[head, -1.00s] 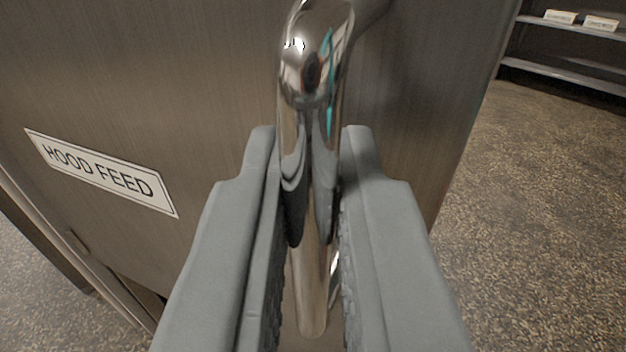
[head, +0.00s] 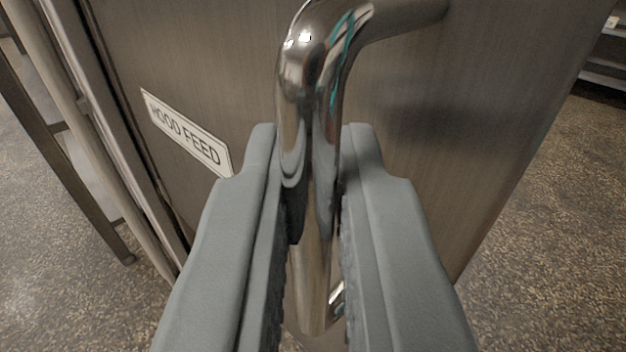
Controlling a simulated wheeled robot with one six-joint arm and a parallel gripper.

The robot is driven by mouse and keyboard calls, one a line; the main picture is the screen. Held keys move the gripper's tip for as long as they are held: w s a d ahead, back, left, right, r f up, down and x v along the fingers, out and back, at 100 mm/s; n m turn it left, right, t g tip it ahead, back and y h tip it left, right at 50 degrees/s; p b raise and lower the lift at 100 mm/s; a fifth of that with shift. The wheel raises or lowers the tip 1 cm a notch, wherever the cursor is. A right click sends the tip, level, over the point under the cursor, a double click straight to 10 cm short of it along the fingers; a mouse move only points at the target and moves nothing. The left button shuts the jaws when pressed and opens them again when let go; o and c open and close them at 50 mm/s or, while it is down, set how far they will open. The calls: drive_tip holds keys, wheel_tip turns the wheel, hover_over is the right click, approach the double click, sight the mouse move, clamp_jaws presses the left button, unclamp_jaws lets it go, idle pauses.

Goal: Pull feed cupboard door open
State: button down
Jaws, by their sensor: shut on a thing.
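The feed cupboard door (head: 430,150) is a brushed brown-grey metal panel that fills the middle of the head view. A white label (head: 188,134) on it reads HOOD FEED. A shiny chrome bar handle (head: 318,70) stands out from the door. My gripper (head: 311,160) is shut on the handle, with one grey finger on each side of the bar. The fingers hide part of the handle and the lower door. The door stands at an angle to the view, and speckled floor shows on both sides of it.
At the left, a pale upright edge (head: 85,110) and a dark metal frame with legs (head: 75,185) stand beside the door. Speckled floor (head: 545,230) is open at the right. A dark shelf unit (head: 603,70) is at the far upper right.

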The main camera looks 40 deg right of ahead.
drive_tip(key=c, duration=1.6)
unclamp_jaws()
drive_tip(key=shift+w, duration=0.1)
drive_tip(key=v, duration=1.7)
drive_tip(key=shift+a, duration=0.1)
